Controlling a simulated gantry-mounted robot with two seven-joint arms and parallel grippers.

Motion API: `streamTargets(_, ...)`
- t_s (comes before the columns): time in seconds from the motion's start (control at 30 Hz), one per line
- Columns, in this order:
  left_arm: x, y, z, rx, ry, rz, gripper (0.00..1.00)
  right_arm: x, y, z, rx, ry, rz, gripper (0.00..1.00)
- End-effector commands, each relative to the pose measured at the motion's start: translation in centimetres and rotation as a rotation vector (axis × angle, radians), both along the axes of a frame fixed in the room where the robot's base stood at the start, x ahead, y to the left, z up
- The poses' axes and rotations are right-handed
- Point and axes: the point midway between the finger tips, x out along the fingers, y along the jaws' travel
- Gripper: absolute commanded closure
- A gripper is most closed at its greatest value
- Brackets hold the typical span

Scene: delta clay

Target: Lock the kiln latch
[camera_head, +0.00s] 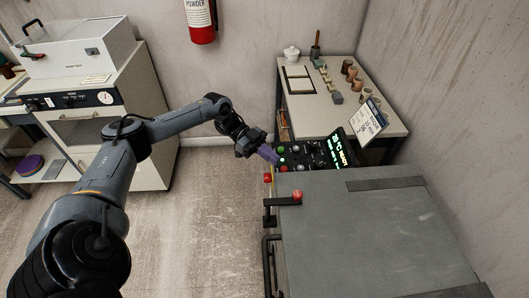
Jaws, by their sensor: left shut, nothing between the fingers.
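The kiln (370,235) is the large grey box at lower right, with its flat top facing up. I cannot tell from here whether the latch is engaged. My left gripper (271,156) is shut and empty, with purplish fingers. It is at the left edge of the control panel (302,155), beyond the latch; I cannot tell whether it touches the panel. My right gripper is not in view.
The panel has coloured buttons, knobs and a lit display (341,150). A small red and yellow part (268,178) and a dark vertical handle (267,265) are on the kiln's left side. A table (310,112) with pots stands behind. The floor left of the kiln is clear.

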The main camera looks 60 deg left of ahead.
Motion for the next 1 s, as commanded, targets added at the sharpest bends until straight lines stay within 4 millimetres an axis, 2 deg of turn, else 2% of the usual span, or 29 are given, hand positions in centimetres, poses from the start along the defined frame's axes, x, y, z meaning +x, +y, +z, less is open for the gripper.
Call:
streamTargets(0.03,0.1,0.6,-0.1,0.002,-0.004,0.002,1.00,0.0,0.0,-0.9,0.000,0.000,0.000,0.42)
streamTargets(0.13,0.0,1.6,0.0,0.002,-0.004,0.007,1.00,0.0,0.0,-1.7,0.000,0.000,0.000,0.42)
streamTargets(0.4,0.1,2.7,0.4,0.002,-0.003,0.000,1.00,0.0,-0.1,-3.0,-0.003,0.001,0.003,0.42)
streamTargets(1.0,0.0,3.8,0.8,0.000,-0.001,0.005,1.00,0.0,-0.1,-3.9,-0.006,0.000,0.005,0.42)
